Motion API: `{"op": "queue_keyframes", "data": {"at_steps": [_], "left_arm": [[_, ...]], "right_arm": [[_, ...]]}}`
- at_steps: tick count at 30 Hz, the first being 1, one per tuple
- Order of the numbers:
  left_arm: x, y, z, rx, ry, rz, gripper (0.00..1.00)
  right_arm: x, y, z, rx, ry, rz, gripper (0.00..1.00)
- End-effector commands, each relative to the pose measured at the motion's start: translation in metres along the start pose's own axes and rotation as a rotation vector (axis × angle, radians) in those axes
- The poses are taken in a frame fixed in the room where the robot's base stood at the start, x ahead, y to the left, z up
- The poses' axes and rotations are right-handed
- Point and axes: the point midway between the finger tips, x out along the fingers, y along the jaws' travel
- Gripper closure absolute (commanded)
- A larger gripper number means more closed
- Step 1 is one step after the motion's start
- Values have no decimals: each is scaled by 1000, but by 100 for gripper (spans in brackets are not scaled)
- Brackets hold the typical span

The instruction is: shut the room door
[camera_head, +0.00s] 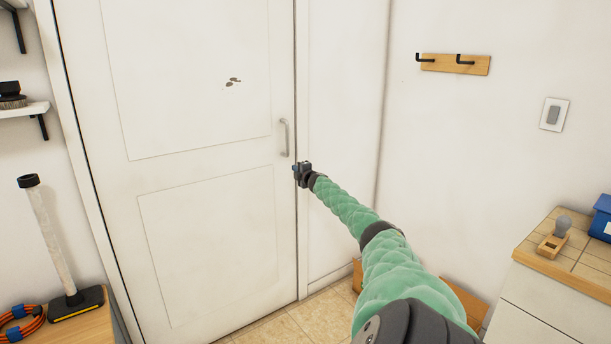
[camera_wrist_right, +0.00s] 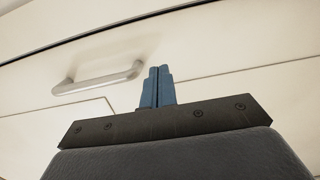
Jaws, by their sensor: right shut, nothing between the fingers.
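The white room door (camera_head: 205,200) fills the left half of the head view. Its right edge lies close to the frame, and I cannot tell whether it is fully closed. A grey bar handle (camera_head: 284,137) sits near that edge. It also shows in the right wrist view (camera_wrist_right: 98,77). My right gripper (camera_head: 297,171) is at the door's right edge, a little below and right of the handle. Its blue fingers (camera_wrist_right: 157,87) are together and empty. I cannot tell whether they touch the door. My left gripper is in neither view.
A wooden hook rail (camera_head: 455,64) and a light switch (camera_head: 554,114) are on the right wall. A cabinet with a wooden top (camera_head: 540,262) stands at right. A table (camera_head: 85,328) at lower left holds an orange cable coil and an upright tool. Tiled floor (camera_head: 300,322) shows below the door.

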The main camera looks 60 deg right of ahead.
Motion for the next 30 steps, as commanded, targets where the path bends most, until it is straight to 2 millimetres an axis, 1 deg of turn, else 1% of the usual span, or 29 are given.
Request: {"op": "queue_keyframes", "data": {"at_steps": [11,30], "left_arm": [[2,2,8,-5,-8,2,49],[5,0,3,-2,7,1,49]], "right_arm": [[-17,-1,2,-1,1,-1,100],[-47,-1,5,-1,1,-1,100]]}}
